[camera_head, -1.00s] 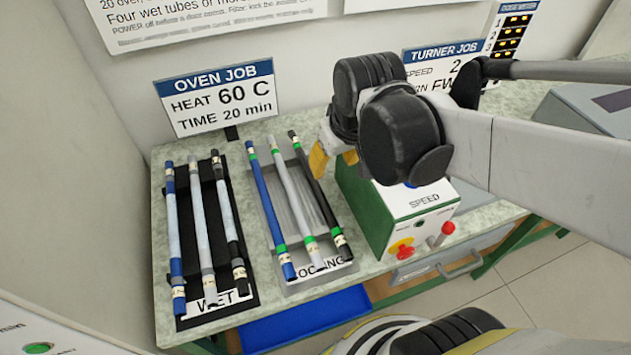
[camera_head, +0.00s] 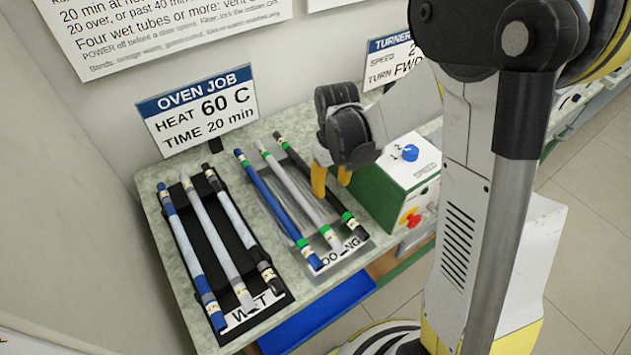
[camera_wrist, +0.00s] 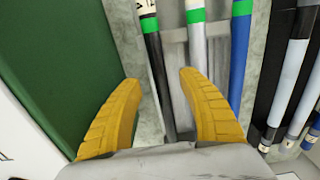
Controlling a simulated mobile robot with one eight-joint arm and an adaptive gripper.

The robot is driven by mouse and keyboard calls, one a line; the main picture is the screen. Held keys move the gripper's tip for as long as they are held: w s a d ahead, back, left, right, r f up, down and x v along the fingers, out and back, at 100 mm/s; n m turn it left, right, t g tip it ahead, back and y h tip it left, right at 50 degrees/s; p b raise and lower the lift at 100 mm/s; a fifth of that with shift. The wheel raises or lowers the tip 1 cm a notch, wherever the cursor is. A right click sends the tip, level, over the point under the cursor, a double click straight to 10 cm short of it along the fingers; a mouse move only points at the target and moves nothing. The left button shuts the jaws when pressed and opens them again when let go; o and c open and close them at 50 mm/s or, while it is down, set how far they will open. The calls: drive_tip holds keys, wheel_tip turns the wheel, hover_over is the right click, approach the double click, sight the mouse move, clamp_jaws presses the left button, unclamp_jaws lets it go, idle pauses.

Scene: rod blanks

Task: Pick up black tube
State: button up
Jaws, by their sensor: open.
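The black tube (camera_head: 297,160) with green bands lies on the right side of the tray labelled for cooling. A grey tube (camera_head: 290,190) and a blue tube (camera_head: 270,204) lie to its left. My gripper (camera_head: 331,186) is open and empty, pointing down by the black tube's middle. In the wrist view, the black tube (camera_wrist: 156,55) runs between the two yellow fingers (camera_wrist: 159,78), with nothing gripped; the height gap cannot be told. Its lower end there is hidden behind the gripper body.
A black WET rack (camera_head: 285,299) at left holds blue, grey and black-ended tubes. A green and white machine box (camera_head: 405,170) stands close right of my gripper. A blue tray (camera_head: 318,313) sits below the bench's front edge. The OVEN JOB sign (camera_head: 200,105) stands behind.

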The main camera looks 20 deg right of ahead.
sight(330, 194)
drive_tip(key=f+b, duration=0.1)
drive_tip(key=f, duration=0.2)
drive_tip(key=f+b, duration=0.1)
drive_tip(key=f, duration=0.1)
drive_tip(key=shift+w+f+b, duration=0.2)
drive_tip(key=shift+w+b, duration=0.1)
drive_tip(key=shift+b, duration=0.05)
drive_tip(key=shift+r, duration=0.1)
drive_tip(key=shift+c, duration=0.5)
clamp_jaws()
